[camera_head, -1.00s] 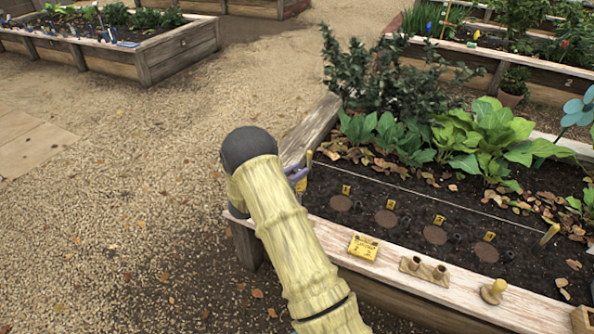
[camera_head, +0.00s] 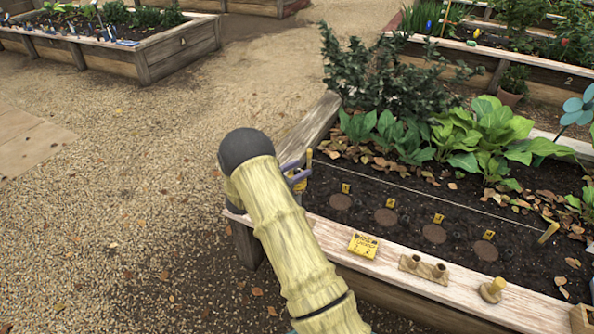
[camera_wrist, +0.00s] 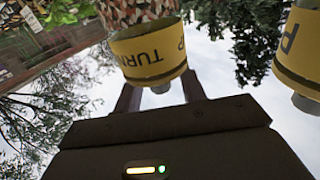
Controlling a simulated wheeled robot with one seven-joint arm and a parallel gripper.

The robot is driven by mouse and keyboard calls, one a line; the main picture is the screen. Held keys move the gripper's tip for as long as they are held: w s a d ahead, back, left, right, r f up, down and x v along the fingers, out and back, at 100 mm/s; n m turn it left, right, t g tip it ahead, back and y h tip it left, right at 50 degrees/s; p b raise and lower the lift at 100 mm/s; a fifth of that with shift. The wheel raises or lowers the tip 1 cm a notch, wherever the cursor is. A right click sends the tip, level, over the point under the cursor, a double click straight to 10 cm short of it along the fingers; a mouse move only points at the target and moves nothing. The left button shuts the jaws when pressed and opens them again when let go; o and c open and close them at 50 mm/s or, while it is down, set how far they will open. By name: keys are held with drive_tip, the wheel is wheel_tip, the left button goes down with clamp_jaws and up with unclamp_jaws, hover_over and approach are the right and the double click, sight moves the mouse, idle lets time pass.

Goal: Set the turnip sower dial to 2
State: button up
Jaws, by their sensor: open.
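The turnip sower (camera_wrist: 150,55) hangs at the top of the wrist view. It has a clear body of mixed brown and pale bits, a yellow band with the letters "TURN" and a short grey stub below. My gripper (camera_wrist: 160,92) is open, its two dark fingers on either side of that stub; I cannot tell whether they touch it. No dial numbers are readable. In the head view my arm hides most of the gripper and the sower.
A second yellow-banded sower (camera_wrist: 302,50) with a "P" hangs close on the right in the wrist view. A raised bed's wooden rim (camera_head: 330,235) carries a yellow card (camera_head: 363,245), a two-hole wooden block (camera_head: 423,268) and a wooden peg (camera_head: 492,290). Gravel lies left.

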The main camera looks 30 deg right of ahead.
drive_tip(key=shift+a, duration=0.1)
drive_tip(key=p+v, duration=0.2)
drive_tip(key=v, duration=1.5)
